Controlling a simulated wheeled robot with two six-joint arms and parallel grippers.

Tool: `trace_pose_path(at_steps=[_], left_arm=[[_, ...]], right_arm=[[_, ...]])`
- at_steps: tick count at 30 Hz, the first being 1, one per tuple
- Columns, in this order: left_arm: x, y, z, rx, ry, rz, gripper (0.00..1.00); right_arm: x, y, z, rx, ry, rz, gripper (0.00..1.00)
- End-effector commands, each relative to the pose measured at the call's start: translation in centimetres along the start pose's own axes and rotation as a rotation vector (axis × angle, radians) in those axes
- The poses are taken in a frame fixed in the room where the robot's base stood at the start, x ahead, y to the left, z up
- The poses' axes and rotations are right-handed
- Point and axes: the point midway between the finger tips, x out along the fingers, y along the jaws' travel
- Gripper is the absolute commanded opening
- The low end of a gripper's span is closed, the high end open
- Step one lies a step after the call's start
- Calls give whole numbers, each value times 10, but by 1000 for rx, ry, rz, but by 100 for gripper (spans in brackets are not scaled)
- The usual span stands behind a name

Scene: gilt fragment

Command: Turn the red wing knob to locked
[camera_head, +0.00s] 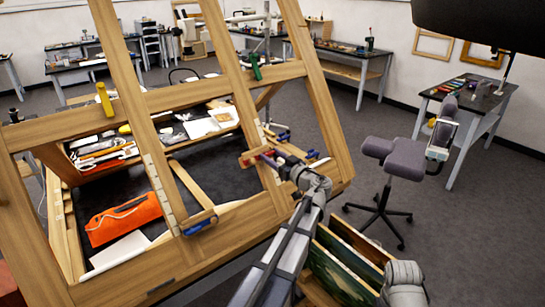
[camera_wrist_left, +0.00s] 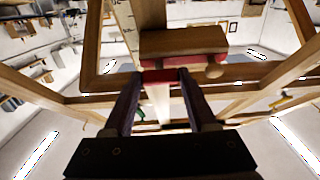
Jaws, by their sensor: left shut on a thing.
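The red wing knob (camera_wrist_left: 160,77) shows in the left wrist view as a small red block between the two fingertips. My left gripper (camera_wrist_left: 157,76) is shut on it, one dark finger at each side. In the head view the left gripper (camera_head: 272,160) reaches the right-hand upright of the wooden easel frame (camera_head: 150,165), and the fingers largely hide the knob. In the left wrist view a wooden block (camera_wrist_left: 183,43) with a red lower face lies just beyond the knob. I cannot read a locked mark. The right gripper is not in view.
Other knobs sit on the frame: yellow (camera_head: 104,98), green (camera_head: 256,65) and blue (camera_head: 198,228). An orange pouch (camera_head: 124,218) lies behind the frame. Framed pictures (camera_head: 345,265) stand close to my arm at the lower right. A grey chair (camera_head: 394,160) stands on open floor farther right.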

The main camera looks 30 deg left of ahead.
Motion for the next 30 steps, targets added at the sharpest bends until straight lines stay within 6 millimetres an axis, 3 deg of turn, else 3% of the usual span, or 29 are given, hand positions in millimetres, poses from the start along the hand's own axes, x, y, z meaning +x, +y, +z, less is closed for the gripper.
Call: trace_pose_path(at_steps=[2, 12, 23, 30], left_arm=[[0, 0, 0, 0, 0, 0, 41], [0, 0, 0, 0, 0, 0, 3], [-1, -2, -1, 57, -1, 36, 2], [-1, -5, -3, 209, -3, 132, 2]], right_arm=[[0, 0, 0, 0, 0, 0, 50], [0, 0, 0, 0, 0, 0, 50], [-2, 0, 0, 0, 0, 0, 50], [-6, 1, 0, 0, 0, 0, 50]])
